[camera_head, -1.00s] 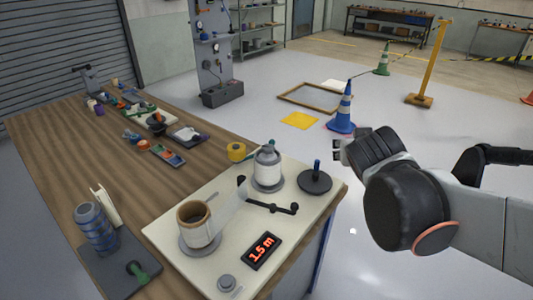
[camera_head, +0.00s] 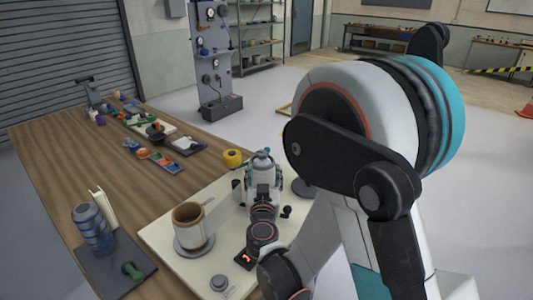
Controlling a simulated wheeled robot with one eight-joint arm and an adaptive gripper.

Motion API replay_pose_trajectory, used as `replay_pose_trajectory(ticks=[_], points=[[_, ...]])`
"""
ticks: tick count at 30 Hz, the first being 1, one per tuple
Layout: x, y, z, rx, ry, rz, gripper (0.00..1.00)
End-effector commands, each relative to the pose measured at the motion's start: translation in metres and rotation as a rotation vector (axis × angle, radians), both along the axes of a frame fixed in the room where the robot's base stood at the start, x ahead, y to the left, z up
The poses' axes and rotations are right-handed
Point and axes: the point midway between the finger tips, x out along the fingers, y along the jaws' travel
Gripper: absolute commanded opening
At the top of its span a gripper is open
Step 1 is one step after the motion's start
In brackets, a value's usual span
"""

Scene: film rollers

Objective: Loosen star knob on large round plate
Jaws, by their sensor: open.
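A black round plate (camera_head: 302,188) lies at the right edge of the white board; my arm covers most of it, and the blue upright post seen on it earlier is hidden. A grey spool or bottle (camera_head: 262,156) stands at the back of the board, partly covered by my gripper. My gripper (camera_head: 263,172) is open, over or in front of this spool; its fingertips are small, and I cannot tell whether they touch it. I cannot clearly make out a star knob on a large round plate.
A small grey knob (camera_head: 219,283) is on the white board (camera_head: 160,239) near its front. A dark mat (camera_head: 107,272) with a blue roll (camera_head: 93,230) and green knob (camera_head: 131,270) lies left. Yellow tape (camera_head: 233,158) lies behind the board.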

Motion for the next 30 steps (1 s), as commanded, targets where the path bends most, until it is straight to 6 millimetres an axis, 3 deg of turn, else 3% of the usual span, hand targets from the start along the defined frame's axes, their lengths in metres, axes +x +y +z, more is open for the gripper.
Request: replay_pose_trajectory(ticks=[4,8,24,30], points=[[-0.005,0.010,-0.007,0.010,-0.018,0.013,0.57],[0.004,0.010,-0.006,0.012,-0.019,0.012,0.57],[0.102,0.011,-0.009,0.011,-0.018,0.012,0.57],[0.125,0.011,-0.008,0.011,-0.018,0.011,0.57]])
